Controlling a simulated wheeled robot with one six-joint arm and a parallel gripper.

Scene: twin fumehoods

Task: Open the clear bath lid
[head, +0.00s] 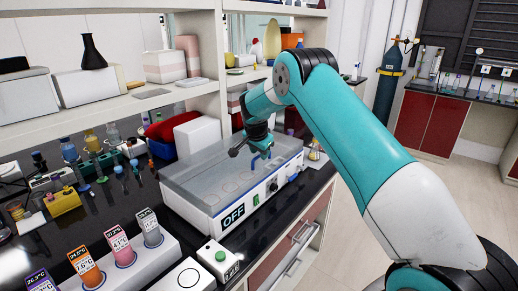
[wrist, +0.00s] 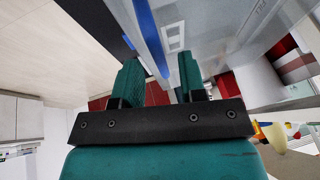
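The bath (head: 217,227) is a white box on the dark bench, with an OFF display on its front. Its clear lid (head: 200,175) lies flat over the top, and round openings show through it. A blue handle (head: 266,154) is at the lid's right side; it shows as a blue bar in the wrist view (wrist: 151,42). My gripper (head: 255,152) is low over that side of the lid, by the handle. Contact cannot be told.
A box with a green button (head: 220,255) stands before the bath. Coloured temperature-labelled blocks (head: 118,245) are at front left. Floor is open at right.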

